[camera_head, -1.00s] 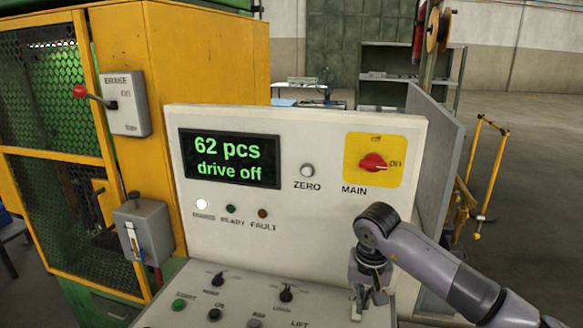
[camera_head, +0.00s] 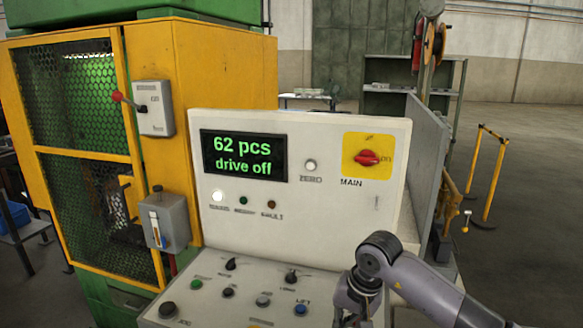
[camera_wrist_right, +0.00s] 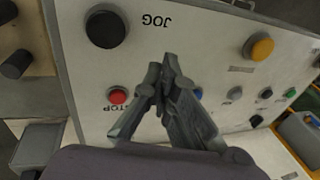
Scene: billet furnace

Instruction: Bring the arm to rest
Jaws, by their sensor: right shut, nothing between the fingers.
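My right arm comes in from the lower right in the head view. Its gripper (camera_head: 352,318) hangs down at the bottom edge, in front of the right side of the control panel, and is mostly cut off there. In the right wrist view my right gripper (camera_wrist_right: 168,75) is shut with its fingertips together and nothing between them. It is in front of the panel's sloped desk (camera_head: 235,280), between the black JOG button (camera_wrist_right: 105,27) and a yellow button (camera_wrist_right: 259,47). Whether it touches the desk cannot be told. My left gripper is not in view.
The panel's upright face holds a display (camera_head: 243,157) reading "62 pcs, drive off" and a red main switch (camera_head: 367,158). Open floor (camera_head: 530,180) and a yellow railing (camera_head: 490,175) lie right.

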